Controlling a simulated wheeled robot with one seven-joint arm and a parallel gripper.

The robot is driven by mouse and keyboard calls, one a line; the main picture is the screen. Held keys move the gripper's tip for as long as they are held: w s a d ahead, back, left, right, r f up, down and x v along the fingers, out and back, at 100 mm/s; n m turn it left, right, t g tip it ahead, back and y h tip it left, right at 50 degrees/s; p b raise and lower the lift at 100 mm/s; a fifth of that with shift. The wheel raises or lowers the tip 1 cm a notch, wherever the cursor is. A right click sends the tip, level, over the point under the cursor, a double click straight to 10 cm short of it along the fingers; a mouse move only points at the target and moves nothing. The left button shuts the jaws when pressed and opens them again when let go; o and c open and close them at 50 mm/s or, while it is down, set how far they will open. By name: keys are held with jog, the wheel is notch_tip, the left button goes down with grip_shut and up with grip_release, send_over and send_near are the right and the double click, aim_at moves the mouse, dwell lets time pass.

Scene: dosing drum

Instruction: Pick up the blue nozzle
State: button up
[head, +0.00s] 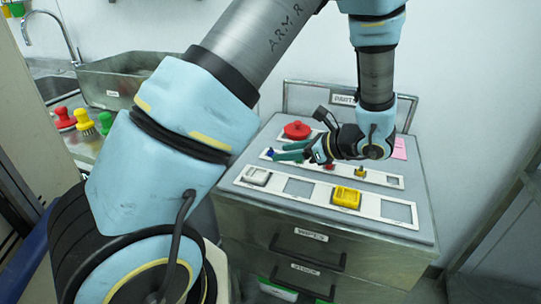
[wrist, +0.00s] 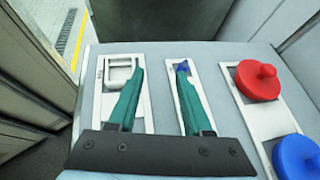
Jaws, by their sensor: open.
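The blue nozzle (head: 269,152) is a small piece standing on the narrow middle white strip (head: 390,180) on the cabinet top, near its left end. In the wrist view the blue nozzle (wrist: 182,66) shows just beyond the tip of my right-hand finger, which hides its lower part. My gripper (head: 280,152) has two green fingers spread apart, with nothing between them. In the wrist view my gripper (wrist: 160,73) points toward the strips, and the nozzle lies in line with the right finger, not midway between the fingers. Whether finger and nozzle touch cannot be told.
A red lid (wrist: 258,80) and a blue lid (wrist: 297,157) sit right of the nozzle strip in the wrist view. The front strip holds a pale frame (head: 257,176) and a yellow block (head: 347,197). A small yellow nozzle (head: 360,172) stands farther along the middle strip.

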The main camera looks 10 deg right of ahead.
jog(key=m+t, duration=0.2)
send_near(271, 148)
jog(key=shift+s+d+h, duration=0.4)
jog(key=shift+s+d, duration=0.15)
jog(key=shift+s, duration=0.35)
jog(key=shift+w+a+f+t, duration=0.1)
jog(key=shift+w+f+t, duration=0.1)
jog(key=shift+w+t, duration=0.15)
jog(key=p+x, duration=0.1)
jog(key=x, duration=0.3)
jog(key=shift+a+f, duration=0.1)
jog(key=p+x, duration=0.2)
jog(key=x, duration=0.1)
jog(key=r+p+x, duration=0.1)
jog(key=x, duration=0.1)
jog(key=shift+a, duration=0.3)
jog(key=shift+w+a+f, duration=0.1)
jog(key=shift+w+f, duration=0.15)
jog(key=shift+f, duration=0.05)
grip_shut()
